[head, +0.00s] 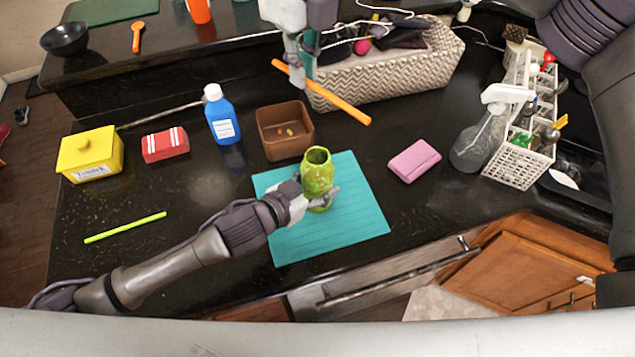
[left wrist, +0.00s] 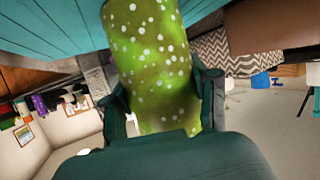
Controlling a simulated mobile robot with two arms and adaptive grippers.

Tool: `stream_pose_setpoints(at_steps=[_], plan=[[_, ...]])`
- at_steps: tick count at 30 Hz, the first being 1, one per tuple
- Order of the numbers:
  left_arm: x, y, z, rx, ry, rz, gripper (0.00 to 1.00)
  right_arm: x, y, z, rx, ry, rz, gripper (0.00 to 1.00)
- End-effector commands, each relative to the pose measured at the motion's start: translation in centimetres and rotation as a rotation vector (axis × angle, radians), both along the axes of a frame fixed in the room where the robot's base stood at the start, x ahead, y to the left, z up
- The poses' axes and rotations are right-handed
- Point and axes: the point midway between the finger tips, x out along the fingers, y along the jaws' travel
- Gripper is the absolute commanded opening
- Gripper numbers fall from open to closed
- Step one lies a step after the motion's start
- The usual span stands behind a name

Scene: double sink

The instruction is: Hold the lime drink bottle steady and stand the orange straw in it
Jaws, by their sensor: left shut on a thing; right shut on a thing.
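The lime drink bottle (head: 317,172) stands upright on the teal mat (head: 350,222) in the head view, its round top open. My left gripper (head: 318,196) is shut around its lower part. In the left wrist view the green, white-speckled bottle (left wrist: 150,60) fills the space between the fingers of my left gripper (left wrist: 160,105). The orange straw (head: 345,107) is held in the air, slanting down to the right, above and behind the bottle. My right gripper (head: 302,75) is shut on it near its upper left end. The straw is apart from the bottle.
A brown box (head: 284,148) and a blue bottle (head: 221,118) stand behind the mat. A woven basket (head: 400,75) is at the back. A pink sponge (head: 414,160) and a spray bottle (head: 474,138) are to the right. A green straw (head: 125,227) lies at the left.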

Motion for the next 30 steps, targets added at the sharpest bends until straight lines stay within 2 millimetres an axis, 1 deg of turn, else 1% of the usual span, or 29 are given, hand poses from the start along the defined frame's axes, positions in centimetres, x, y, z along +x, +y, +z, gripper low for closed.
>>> stream_pose_setpoints(at_steps=[3, 30], plan=[[0.0, 0.0, 0.0, 0.0, 0.0, 0.0, 0.22, 0.0, 0.0, -1.0, 0.0, 0.001, 0.0, 0.0], [0.0, 0.0, 0.0, 0.0, 0.0, 0.001, 0.22, 0.0, 0.0, -7.3, -0.001, 0.001, 0.0, 0.0]])
